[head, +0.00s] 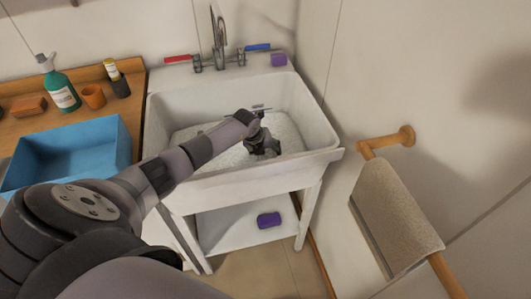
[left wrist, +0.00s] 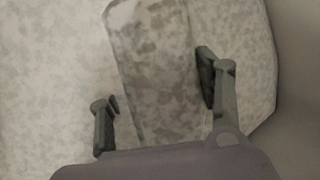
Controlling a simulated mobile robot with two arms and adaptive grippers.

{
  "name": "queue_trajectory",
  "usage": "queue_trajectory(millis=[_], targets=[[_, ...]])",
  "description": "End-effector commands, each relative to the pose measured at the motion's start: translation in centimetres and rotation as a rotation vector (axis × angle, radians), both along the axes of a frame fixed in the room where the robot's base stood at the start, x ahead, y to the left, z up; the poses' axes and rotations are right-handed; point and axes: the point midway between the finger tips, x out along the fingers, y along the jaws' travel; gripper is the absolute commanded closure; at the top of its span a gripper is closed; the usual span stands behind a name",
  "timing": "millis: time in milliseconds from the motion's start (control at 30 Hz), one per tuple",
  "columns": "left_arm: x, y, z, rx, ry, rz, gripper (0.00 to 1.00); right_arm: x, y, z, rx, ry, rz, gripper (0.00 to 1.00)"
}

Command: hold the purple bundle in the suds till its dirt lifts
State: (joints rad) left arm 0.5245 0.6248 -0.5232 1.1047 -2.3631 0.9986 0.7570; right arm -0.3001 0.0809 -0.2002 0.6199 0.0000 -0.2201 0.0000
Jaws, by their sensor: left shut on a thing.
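My left gripper (head: 264,150) reaches down into the white sink (head: 240,176), its fingers at the pale suds (head: 205,140). In the left wrist view the gripper (left wrist: 157,84) is shut on a long, pale bundle (left wrist: 155,60) with grey-brown blotches, one finger on each side. Suds seem to cover the bundle, and no purple shows on it. In the head view my gripper hides it. My right gripper is in neither view.
A tap (head: 218,40) with red and blue handles stands behind the sink. A purple block (head: 279,59) sits on the rear right rim, another purple item (head: 268,220) on the shelf below. A blue tub (head: 70,158) stands left. A towel (head: 398,215) hangs right.

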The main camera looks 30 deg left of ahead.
Motion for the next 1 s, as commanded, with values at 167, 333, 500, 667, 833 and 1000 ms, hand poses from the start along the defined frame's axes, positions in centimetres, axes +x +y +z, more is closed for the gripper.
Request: queue_trajectory(millis=[167, 333, 500, 667, 833, 1000], targets=[[0.15, -0.24, -0.01, -0.002, 0.0, -0.001, 0.66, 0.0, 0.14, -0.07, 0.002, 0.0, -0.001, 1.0], [0.09, -0.18, 0.04, -0.002, 0.0, -0.001, 0.66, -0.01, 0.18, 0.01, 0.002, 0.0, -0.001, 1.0], [-0.23, 0.14, 0.08, -0.001, 0.001, 0.0, 0.66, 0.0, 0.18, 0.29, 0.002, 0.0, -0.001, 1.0], [-0.46, 0.36, 0.08, -0.001, 0.0, -0.001, 0.66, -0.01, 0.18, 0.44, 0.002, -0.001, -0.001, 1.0], [-0.45, 0.36, 0.05, -0.001, -0.001, 0.0, 0.66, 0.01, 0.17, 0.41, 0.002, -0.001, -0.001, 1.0], [-0.28, 0.23, 0.03, -0.001, -0.001, -0.001, 0.66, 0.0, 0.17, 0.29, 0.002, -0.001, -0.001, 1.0]])
